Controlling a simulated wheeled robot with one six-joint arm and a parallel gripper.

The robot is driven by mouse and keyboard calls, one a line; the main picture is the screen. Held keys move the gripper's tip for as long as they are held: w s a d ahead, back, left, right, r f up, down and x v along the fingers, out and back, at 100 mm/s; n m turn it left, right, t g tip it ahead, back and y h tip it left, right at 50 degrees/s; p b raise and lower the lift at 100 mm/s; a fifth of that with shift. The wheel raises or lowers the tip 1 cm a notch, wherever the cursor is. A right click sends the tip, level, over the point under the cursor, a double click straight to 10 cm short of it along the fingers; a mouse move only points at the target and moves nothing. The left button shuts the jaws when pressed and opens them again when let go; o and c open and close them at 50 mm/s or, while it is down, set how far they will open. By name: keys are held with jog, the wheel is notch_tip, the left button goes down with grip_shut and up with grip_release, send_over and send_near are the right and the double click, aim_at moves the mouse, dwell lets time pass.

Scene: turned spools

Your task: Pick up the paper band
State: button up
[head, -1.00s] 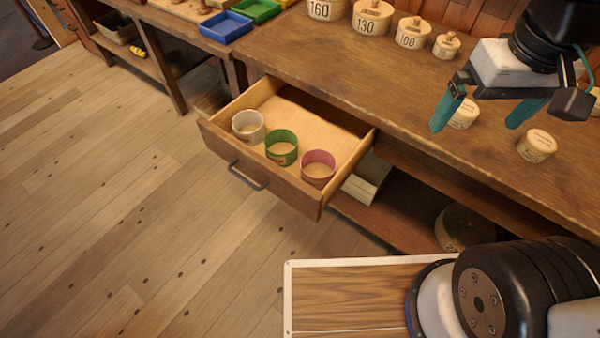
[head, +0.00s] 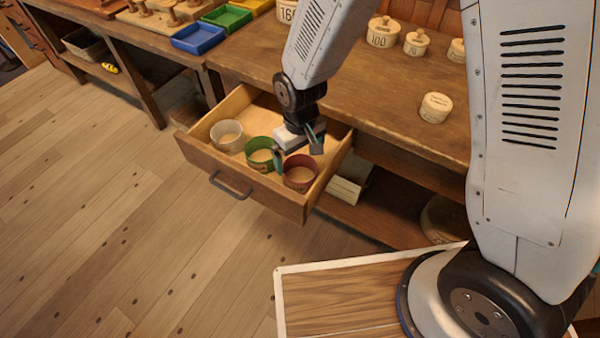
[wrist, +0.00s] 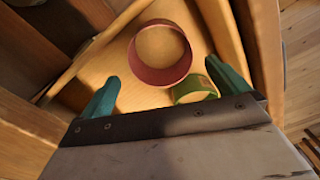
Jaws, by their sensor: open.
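Three open, ring-like bands stand in the pulled-out drawer (head: 260,192): a whitish one (head: 226,142) at left, a green one (head: 259,160) in the middle and a dark red one (head: 291,184) at right. I cannot tell from looks alone which is paper. My gripper (head: 297,148) is open and empty, just above the drawer by the green and red bands. In the wrist view, the red band (wrist: 140,72) lies ahead between my fingers (wrist: 162,75), apparently untouched. The green band (wrist: 190,92) is partly hidden behind the right finger and gripper body.
The drawer walls stand close around the bands, with the workbench (head: 385,88) edge behind. A blue tray (head: 198,37) and a green tray (head: 227,17) are further left. The floor before the drawer is clear.

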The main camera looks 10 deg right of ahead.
notch_tip(320, 180, down, 8)
jog(key=shift+s+r, duration=0.1)
jog(key=shift+s, duration=0.05)
jog(key=c, duration=1)
